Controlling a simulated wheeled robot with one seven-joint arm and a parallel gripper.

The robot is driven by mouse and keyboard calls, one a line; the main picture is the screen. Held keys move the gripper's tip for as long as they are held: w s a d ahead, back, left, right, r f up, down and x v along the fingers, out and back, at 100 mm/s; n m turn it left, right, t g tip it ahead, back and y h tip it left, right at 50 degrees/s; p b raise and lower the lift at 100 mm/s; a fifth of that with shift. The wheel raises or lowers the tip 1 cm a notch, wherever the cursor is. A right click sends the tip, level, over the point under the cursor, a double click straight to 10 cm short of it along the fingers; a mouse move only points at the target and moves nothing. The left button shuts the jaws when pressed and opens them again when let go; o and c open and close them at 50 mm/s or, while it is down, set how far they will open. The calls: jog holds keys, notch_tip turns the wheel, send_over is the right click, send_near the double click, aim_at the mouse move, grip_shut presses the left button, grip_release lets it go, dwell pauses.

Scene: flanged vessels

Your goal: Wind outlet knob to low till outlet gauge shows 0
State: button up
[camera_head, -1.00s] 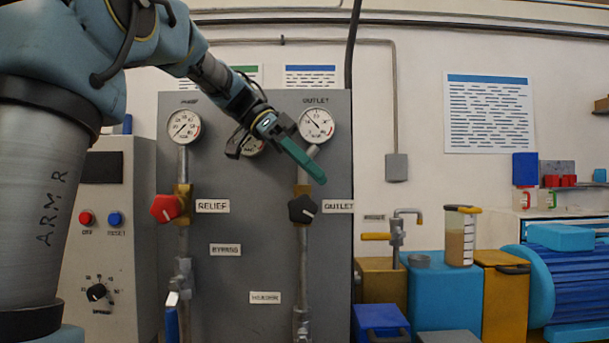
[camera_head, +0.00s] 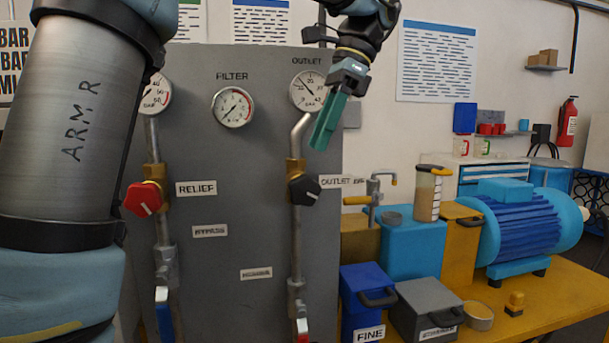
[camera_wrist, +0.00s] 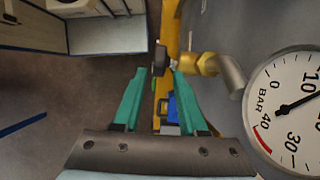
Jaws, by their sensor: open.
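The black outlet knob (camera_head: 303,190) sits on a brass valve on the outlet pipe. Its white mark points to the lower right. The outlet gauge (camera_head: 308,91) is above it, its needle upper left, off zero, near 10. My gripper (camera_head: 319,146), with green fingers, is above and slightly right of the knob, in front of the panel, apart from it. In the wrist view my gripper (camera_wrist: 158,72) is open and empty. A dark knob (camera_wrist: 160,57), apparently the outlet knob, shows beyond the fingertips, and part of the outlet gauge (camera_wrist: 290,125) is at right.
The red relief knob (camera_head: 144,198) and filter gauge (camera_head: 233,107) are on the grey panel (camera_head: 230,285) to the left. A bench at right holds a blue case (camera_head: 372,300), a grey case (camera_head: 426,308) and a blue motor (camera_head: 525,222).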

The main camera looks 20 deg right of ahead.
aim_at(304, 174)
jog(key=x, duration=0.8)
grip_shut()
